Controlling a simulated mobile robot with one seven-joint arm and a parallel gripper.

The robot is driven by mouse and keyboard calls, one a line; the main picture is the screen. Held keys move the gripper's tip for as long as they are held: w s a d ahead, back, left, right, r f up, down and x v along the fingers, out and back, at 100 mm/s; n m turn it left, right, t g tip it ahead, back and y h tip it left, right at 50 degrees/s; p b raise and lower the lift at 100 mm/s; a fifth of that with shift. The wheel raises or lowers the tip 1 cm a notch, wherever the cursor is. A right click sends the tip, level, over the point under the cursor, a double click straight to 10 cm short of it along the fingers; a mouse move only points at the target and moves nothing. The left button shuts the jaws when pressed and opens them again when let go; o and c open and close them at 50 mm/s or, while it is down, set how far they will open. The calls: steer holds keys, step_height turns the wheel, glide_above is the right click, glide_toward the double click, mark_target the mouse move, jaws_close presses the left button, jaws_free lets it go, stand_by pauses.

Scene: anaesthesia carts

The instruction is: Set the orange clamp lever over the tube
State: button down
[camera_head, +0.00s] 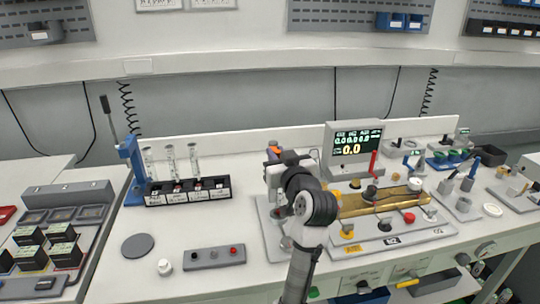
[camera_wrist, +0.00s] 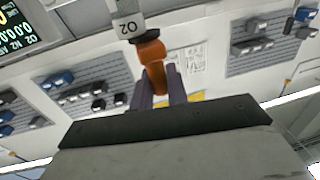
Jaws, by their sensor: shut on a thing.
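The orange clamp lever (camera_wrist: 152,55) is between the two dark fingers of my gripper (camera_wrist: 160,88), which is shut on it in the wrist view. Its upper end is close to a pale cylindrical part labelled O2 (camera_wrist: 128,24); I cannot tell whether this part is the tube, or whether the lever touches it. In the head view a small patch of orange (camera_head: 276,150) shows just above my gripper (camera_head: 274,160), at the left end of the bench apparatus. My own arm hides most of the lever's surroundings there.
A monitor (camera_head: 354,148) reading 0.0 stands right of my gripper. A brass block (camera_head: 385,201) with knobs lies on a grey plate further right. A rack of tubes (camera_head: 188,190) and a blue lever stand (camera_head: 131,172) are to the left. The bench front left of my arm holds a button box (camera_head: 214,258).

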steer(key=shift+w+d, duration=0.15)
steer(key=shift+d, duration=0.6)
steer(key=c, duration=1.4)
jaws_free()
steer(key=shift+c, duration=0.2)
steer(key=b+v, duration=0.3)
steer(key=v, duration=1.1)
steer(key=shift+b, duration=0.4)
steer(key=shift+w, duration=0.1)
